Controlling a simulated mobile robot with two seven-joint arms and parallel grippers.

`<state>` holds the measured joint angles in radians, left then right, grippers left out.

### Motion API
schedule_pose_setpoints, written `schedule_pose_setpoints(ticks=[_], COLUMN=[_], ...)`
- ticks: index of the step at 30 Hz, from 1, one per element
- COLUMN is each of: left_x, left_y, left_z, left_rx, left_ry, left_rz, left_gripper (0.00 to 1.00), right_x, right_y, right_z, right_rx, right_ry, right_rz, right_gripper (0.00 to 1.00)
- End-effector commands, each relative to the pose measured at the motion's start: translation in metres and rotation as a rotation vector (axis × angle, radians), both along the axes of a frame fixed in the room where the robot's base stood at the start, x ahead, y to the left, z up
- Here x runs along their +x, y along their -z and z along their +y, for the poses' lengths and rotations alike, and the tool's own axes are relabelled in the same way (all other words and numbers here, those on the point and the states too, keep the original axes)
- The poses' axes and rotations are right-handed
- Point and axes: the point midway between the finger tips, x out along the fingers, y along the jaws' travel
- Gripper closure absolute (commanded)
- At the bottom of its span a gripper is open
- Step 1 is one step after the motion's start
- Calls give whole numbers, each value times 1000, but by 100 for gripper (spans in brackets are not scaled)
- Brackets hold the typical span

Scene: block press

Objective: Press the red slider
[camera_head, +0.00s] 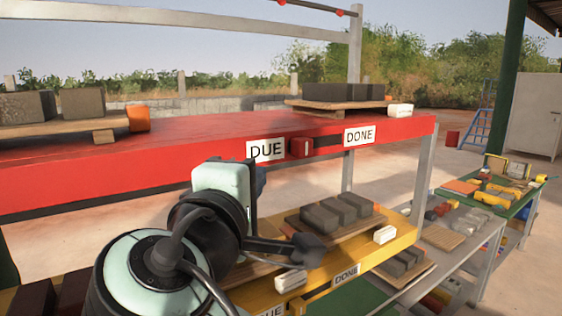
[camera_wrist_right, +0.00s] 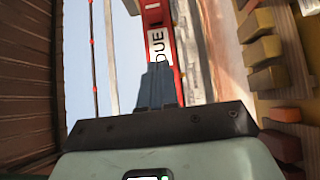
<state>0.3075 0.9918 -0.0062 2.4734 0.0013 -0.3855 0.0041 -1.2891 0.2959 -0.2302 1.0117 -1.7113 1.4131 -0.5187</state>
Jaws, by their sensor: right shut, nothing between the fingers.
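The red slider (camera_head: 301,147) is a small red block with a pale upright mark. It sits on the front edge of the red shelf, between the white DUE label (camera_head: 265,150) and the white DONE label (camera_head: 359,135). My right gripper (camera_head: 261,179) is in front of the shelf, below the DUE label and left of the slider. In the right wrist view the fingers (camera_wrist_right: 158,86) are together and empty, and point toward the DUE label (camera_wrist_right: 157,47). They look apart from the slider. My left gripper is not in view.
The red shelf (camera_head: 90,160) carries boards with grey blocks and an orange block (camera_head: 138,118). Below it a yellow shelf (camera_head: 395,247) holds a board with grey blocks (camera_head: 340,209) and its own white slider (camera_head: 385,234). The air before the red shelf's right half looks clear.

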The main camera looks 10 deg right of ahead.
Motion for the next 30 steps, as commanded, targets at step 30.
schedule_pose_setpoints(ticks=[30], left_x=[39], left_y=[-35], left_z=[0], left_rx=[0], left_ry=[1], left_rz=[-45], left_gripper=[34], right_x=[103], right_y=[0], right_z=[-79], right_rx=[0], right_ry=[-1], right_rz=[0], right_gripper=[100])
